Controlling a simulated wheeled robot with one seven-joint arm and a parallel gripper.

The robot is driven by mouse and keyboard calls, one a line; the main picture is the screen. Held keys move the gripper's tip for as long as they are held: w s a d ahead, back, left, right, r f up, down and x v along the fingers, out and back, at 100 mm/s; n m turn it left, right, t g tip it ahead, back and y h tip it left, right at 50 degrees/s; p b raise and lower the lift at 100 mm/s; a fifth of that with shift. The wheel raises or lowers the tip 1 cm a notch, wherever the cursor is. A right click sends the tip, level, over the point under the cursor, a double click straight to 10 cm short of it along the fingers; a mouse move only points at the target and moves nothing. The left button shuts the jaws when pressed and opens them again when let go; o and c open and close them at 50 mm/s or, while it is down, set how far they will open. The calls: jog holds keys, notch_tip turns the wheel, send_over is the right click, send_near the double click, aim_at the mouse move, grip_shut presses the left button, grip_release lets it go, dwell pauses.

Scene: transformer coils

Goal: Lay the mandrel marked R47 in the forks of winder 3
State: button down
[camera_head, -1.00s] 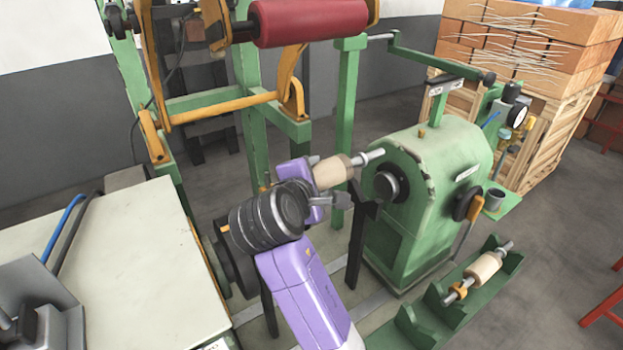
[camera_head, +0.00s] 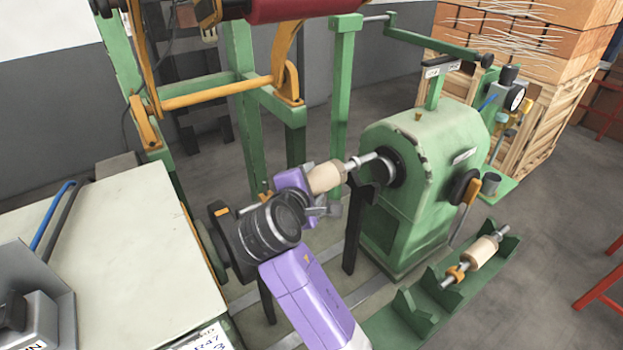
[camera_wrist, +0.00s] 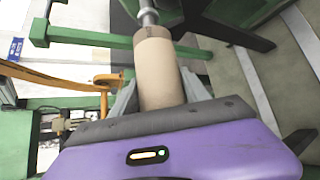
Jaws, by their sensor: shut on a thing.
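My gripper (camera_head: 318,198) is shut on a tan cylindrical mandrel (camera_head: 325,177) with a metal shaft. In the wrist view the mandrel (camera_wrist: 160,85) sits between the two grey fingers (camera_wrist: 160,98); no marking on it is readable. Its shaft points right, the end close to the dark spindle (camera_head: 393,167) of a green winder (camera_head: 425,150). A black fork post (camera_head: 357,215) stands below that shaft; whether they touch I cannot tell. My arm and wrist hide the area under the mandrel's left end. The winder's number is too small to read.
A second tan mandrel (camera_head: 483,252) with an orange collar lies in a green rack (camera_head: 420,318) at lower right. A pale table (camera_head: 120,240) is at left, with a paper label reading R47 and 3 (camera_head: 212,340) at its front. A green frame (camera_head: 240,90) stands behind.

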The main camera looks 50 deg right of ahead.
jog(key=shift+f+b, duration=3)
jog(key=shift+b, duration=0.45)
jog(key=shift+f, duration=0.2)
jog(key=shift+c, duration=2.2)
grip_release()
jog(key=shift+f, duration=0.1)
jog(key=shift+a, duration=0.1)
jog(key=v, duration=0.7)
jog(key=shift+s+a, duration=0.1)
